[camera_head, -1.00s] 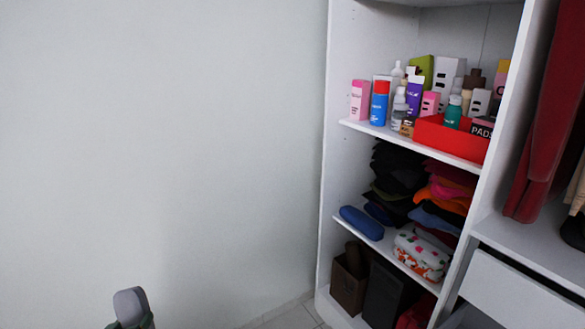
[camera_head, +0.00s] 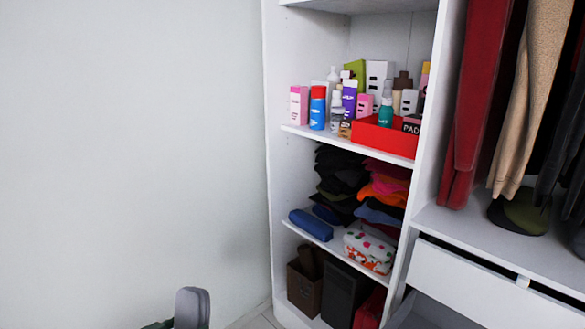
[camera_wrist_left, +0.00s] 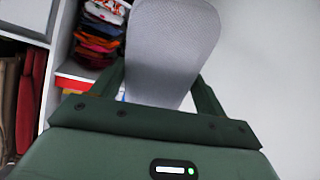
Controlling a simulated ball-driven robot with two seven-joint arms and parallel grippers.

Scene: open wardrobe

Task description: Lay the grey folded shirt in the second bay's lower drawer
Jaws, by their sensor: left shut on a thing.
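The grey folded shirt (camera_wrist_left: 174,45) is held between the green fingers of my left gripper (camera_wrist_left: 160,84) in the left wrist view. In the head view only a rounded end of the shirt (camera_head: 188,304) shows at the bottom edge, in front of the bare wall, well left of the wardrobe. The second bay is at the right, with a white drawer front (camera_head: 475,270) under its floor. Below that front a grey recess (camera_head: 425,314) shows, cut off by the picture edge; I cannot tell how far the lower drawer is open. My right gripper is not in view.
The first bay holds bottles and boxes with a red tray (camera_head: 390,138), folded clothes (camera_head: 375,185) with a blue roll (camera_head: 311,224), and dark boxes (camera_head: 340,292) below. Clothes (camera_head: 530,90) hang in the second bay. The wall side at left is clear.

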